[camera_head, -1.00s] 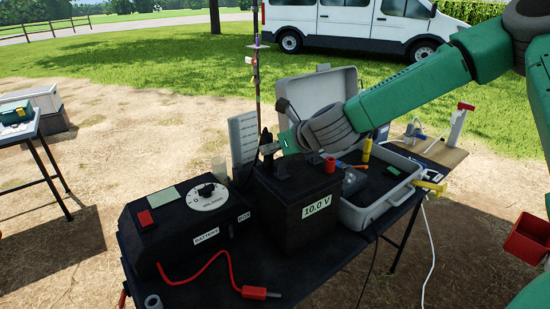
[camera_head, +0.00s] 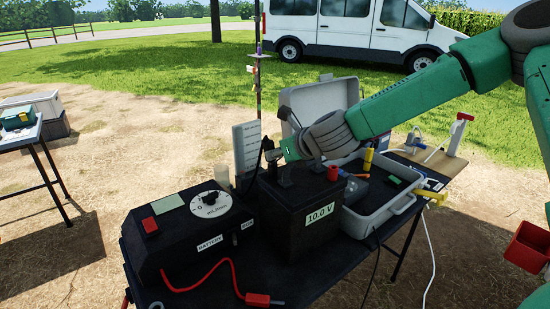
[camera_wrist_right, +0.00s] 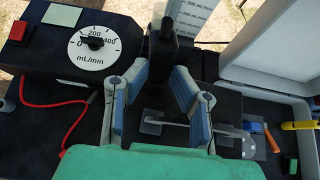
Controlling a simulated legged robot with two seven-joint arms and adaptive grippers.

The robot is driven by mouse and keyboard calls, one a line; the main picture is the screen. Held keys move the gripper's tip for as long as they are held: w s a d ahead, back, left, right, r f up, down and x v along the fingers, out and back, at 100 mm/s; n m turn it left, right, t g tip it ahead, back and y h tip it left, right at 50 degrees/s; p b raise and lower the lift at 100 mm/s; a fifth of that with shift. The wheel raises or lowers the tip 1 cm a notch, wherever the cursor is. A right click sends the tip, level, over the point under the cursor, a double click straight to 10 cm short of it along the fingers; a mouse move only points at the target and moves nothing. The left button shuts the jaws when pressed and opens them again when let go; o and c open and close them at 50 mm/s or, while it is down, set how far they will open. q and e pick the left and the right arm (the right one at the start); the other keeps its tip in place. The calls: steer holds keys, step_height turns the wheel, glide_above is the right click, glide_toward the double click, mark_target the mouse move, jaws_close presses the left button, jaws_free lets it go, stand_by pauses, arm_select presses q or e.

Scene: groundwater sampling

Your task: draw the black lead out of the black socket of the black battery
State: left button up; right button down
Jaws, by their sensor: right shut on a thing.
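The black battery (camera_head: 290,224) with a "10.0 V" label stands on the dark table. Its red socket (camera_head: 332,173) is at the top right. A black post, seemingly the black socket (camera_head: 285,180), rises at the top left. My right gripper (camera_head: 274,156) is just above it, reaching in from the right. In the right wrist view, its blue-grey fingers (camera_wrist_right: 163,72) are shut on the black lead's plug (camera_wrist_right: 163,48), which stands between the tips. The fingers hide the plug's lower end, so I cannot tell whether it is still in the socket. My left gripper is not in view.
The black pump box (camera_head: 187,239) with a dial stands left of the battery. A red lead's plug (camera_head: 260,299) lies on the table in front. An open grey case (camera_head: 378,224) is to the right.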

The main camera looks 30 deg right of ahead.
steer(key=shift+d+r, duration=0.1)
steer(key=shift+r, duration=0.45)
steer(key=r+p, duration=0.4)
steer(key=shift+d, duration=0.4)
steer(key=shift+a+r, duration=0.1)
steer(key=shift+a, duration=0.05)
